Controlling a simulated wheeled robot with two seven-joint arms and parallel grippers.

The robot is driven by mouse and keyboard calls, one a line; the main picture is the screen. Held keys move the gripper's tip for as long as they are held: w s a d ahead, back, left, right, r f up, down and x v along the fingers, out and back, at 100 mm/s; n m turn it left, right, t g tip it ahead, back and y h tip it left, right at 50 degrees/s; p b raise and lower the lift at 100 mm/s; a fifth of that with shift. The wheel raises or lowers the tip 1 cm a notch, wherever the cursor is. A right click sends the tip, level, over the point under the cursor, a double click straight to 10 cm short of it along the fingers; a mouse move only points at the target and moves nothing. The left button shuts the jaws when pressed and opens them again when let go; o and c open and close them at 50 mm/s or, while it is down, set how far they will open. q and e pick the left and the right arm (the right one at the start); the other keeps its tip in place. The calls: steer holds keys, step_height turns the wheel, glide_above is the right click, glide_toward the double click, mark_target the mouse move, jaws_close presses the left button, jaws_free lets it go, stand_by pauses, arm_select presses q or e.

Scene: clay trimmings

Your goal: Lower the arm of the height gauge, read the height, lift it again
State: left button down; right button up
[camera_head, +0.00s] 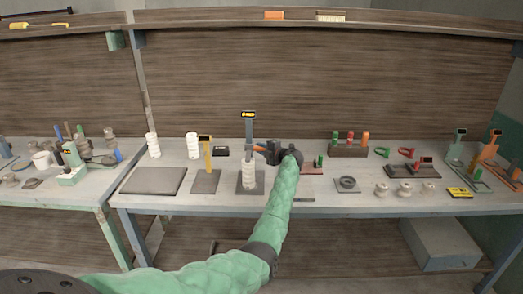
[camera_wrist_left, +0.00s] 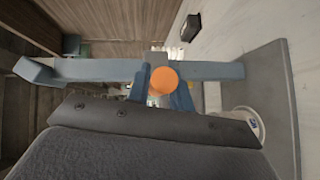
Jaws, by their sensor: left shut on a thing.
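A pale ribbed cylinder (camera_head: 249,176) stands upright on the base. In the left wrist view, the column (camera_wrist_left: 110,70) lies sideways, with an orange knob (camera_wrist_left: 164,80), the base plate (camera_wrist_left: 278,90) and a white piece (camera_wrist_left: 243,122). My left gripper (camera_head: 272,150) reaches in from the right of the column and is shut on the gauge's arm, at the orange knob. The arm's exact gap to the cylinder is unclear. My right gripper is out of view.
White cylinders (camera_head: 192,145) stand behind. A tool rack (camera_head: 348,150), a grey ring (camera_head: 347,183) and small spools (camera_head: 403,189) are on the right.

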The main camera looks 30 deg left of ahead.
arm_select(q)
steer(key=shift+r, duration=0.25)
step_height(320, 180, up, 9)
steer(key=p, duration=0.3)
steer(key=shift+d+f, duration=0.1)
steer(key=shift+f, duration=0.05)
steer(key=shift+r, duration=0.4)
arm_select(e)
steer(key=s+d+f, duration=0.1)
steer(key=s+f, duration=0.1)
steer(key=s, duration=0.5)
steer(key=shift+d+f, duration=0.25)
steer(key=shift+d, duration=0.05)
arm_select(q)
steer(key=c, duration=1.4)
jaws_free()
steer(key=shift+c, duration=0.2)
steer(key=shift+o, duration=0.9)
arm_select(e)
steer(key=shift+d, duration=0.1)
